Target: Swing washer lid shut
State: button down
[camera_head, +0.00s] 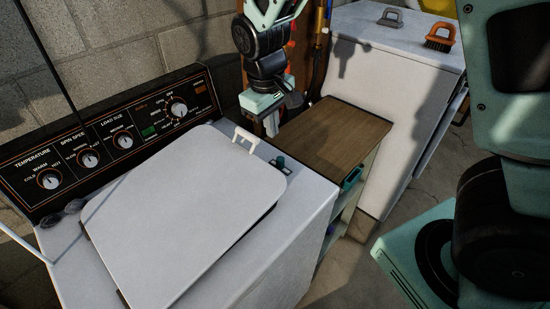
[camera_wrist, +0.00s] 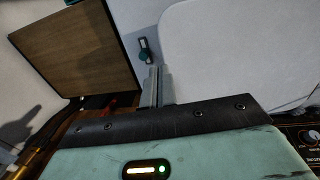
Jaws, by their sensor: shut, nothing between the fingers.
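The washer lid (camera_head: 185,212) is a white rounded panel lying about flat over the top of the white washer (camera_head: 285,245). A dark line shows along its edge; I cannot tell whether it is fully seated.
The black control panel (camera_head: 110,140) with knobs runs along the washer's back. A wood-topped cabinet (camera_head: 325,138) stands right of the washer; it also shows in the wrist view (camera_wrist: 80,50). A white chest (camera_head: 390,100) with brushes on top stands farther right.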

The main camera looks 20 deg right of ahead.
aim_at(276, 170)
jog(key=f+p, duration=0.1)
jog(key=f, duration=0.3)
jog(key=d+f+p, duration=0.1)
jog(key=f, duration=0.3)
jog(key=f+p, duration=0.1)
jog(key=f, duration=0.3)
jog(key=shift+w+d+f, duration=0.15)
jog(key=shift+w+f, duration=0.05)
jog(key=shift+w, duration=0.05)
